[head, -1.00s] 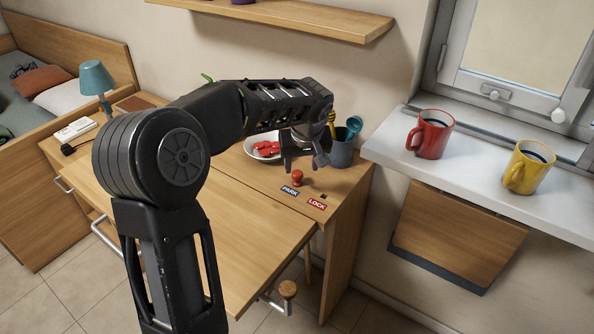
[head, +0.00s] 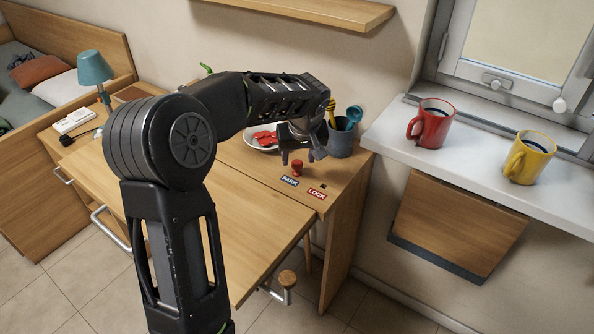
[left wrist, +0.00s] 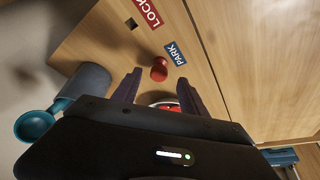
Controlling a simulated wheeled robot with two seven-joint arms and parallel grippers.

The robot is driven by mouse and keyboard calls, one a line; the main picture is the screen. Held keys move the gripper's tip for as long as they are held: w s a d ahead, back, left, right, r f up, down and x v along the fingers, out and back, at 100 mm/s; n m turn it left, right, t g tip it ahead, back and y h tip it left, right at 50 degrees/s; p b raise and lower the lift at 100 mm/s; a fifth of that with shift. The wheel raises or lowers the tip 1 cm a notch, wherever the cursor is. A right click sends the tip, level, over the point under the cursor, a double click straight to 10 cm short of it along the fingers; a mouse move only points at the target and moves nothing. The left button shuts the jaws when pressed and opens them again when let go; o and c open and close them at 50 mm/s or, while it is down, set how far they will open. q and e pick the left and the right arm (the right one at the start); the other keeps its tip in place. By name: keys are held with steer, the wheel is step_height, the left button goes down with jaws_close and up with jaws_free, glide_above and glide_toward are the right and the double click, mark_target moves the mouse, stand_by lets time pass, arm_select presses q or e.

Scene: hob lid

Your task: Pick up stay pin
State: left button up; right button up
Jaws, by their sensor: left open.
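The stay pin (head: 297,167) is a small red knob standing on the wooden desk top beside the PARK label (head: 289,181). A LOCK label (head: 316,194) with a small dark square hole (head: 323,185) lies to its right. My left gripper (head: 299,157) is open just above the pin, with the fingers pointing down. In the left wrist view the pin (left wrist: 159,69) shows just beyond and between the two open fingertips (left wrist: 133,75), apart from them as far as I can tell. My right gripper is not in view.
A dark cup with a teal spoon and a yellow utensil (head: 341,139) stands close behind the gripper. A plate with red pieces (head: 262,137) is behind left. Red (head: 431,124) and yellow (head: 529,158) mugs stand on the windowsill. The front desk top is clear.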

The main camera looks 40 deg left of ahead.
mark_target(298, 165)
arm_select(q)
steer(key=x, duration=0.5)
steer(key=shift+f, duration=0.1)
steer(key=shift+c, duration=0.5)
jaws_close()
stand_by(0.3)
